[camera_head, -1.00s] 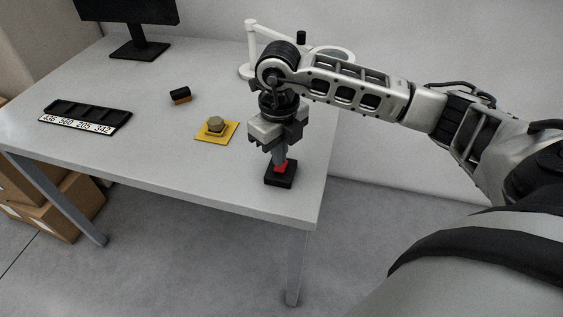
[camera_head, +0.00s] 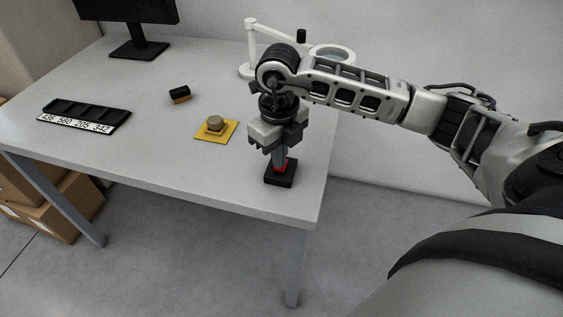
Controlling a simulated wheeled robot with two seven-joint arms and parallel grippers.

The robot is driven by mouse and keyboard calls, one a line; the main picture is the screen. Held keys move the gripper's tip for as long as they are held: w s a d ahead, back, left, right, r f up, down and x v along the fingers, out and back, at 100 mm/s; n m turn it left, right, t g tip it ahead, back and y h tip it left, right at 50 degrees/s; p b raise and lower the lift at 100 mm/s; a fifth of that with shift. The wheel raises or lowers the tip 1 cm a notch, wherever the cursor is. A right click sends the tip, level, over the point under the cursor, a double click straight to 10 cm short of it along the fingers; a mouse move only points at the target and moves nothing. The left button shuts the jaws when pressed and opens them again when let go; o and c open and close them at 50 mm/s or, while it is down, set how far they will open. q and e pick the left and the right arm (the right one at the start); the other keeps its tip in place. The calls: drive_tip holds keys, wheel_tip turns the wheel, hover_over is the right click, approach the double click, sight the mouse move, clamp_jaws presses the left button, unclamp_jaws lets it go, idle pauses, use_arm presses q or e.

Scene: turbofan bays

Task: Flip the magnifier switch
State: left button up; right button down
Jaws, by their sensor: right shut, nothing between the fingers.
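The switch is a small black box (camera_head: 281,180) with a red rocker (camera_head: 280,167) on top, near the right front corner of the table. My right gripper (camera_head: 279,165) is shut and empty, pointing straight down. Its fingertips are at the red rocker and hide part of it; they seem to touch it. The white magnifier lamp (camera_head: 251,50) stands at the back of the table, partly hidden behind my right arm. Its round lens (camera_head: 333,54) shows above the arm. My left gripper is not in view.
A yellow plate with a tan knob (camera_head: 215,126) lies left of the switch. A black and orange block (camera_head: 180,95), a black numbered tray (camera_head: 86,114) and a monitor (camera_head: 135,30) are farther left. The table (camera_head: 170,155) is clear in front.

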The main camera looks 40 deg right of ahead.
drive_tip(key=shift+f+b, duration=0.55)
drive_tip(key=shift+f, duration=0.15)
drive_tip(key=shift+r+p, duration=0.7)
drive_tip(key=shift+r, duration=0.2)
drive_tip(key=shift+r+p, duration=1.8)
drive_tip(key=shift+r, duration=0.9)
